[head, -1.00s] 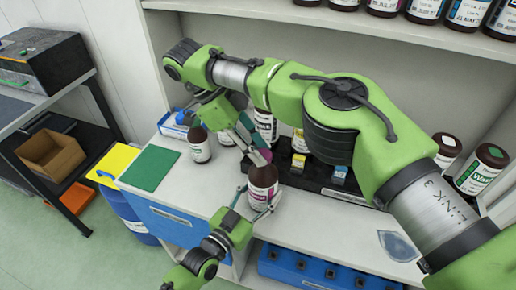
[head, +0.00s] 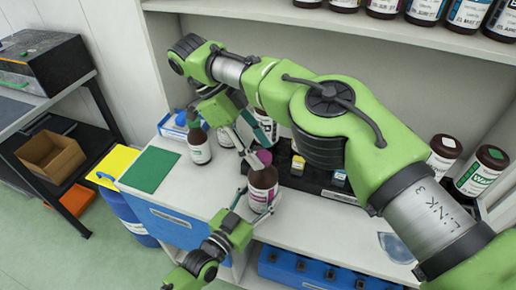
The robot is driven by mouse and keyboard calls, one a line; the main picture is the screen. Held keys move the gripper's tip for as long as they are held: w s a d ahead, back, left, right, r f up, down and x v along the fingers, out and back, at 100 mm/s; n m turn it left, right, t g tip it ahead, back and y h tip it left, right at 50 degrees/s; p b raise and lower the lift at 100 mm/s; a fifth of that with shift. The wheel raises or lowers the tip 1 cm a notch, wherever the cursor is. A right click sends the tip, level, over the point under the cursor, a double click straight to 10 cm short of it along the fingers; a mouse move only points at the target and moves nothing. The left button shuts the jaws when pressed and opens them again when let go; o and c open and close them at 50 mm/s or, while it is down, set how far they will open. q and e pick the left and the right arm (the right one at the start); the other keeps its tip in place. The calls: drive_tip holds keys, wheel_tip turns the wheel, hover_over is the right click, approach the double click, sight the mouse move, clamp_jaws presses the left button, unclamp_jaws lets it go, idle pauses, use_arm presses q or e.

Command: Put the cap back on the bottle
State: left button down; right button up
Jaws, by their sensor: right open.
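The brown bottle (head: 263,178) with a white and magenta label stands upright near the front edge of the white counter. The magenta cap (head: 264,157) sits at the top of this bottle; I cannot tell whether it is fully seated. My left gripper (head: 254,198) reaches in from below with a finger on each side of the bottle's body and is shut on it. My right gripper (head: 254,148) is open, its fingers pointing down beside the cap from the upper left. The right arm hides part of the counter behind.
Another brown bottle (head: 199,146) stands left of my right gripper, near a green mat (head: 151,170). A black rack (head: 325,187) with small boxes is behind to the right. Several bottles line the upper shelf (head: 300,17). More brown bottles (head: 480,172) stand at the right.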

wheel_tip(320, 180, up, 4)
drive_tip(key=shift+r, duration=0.1)
idle(0.4)
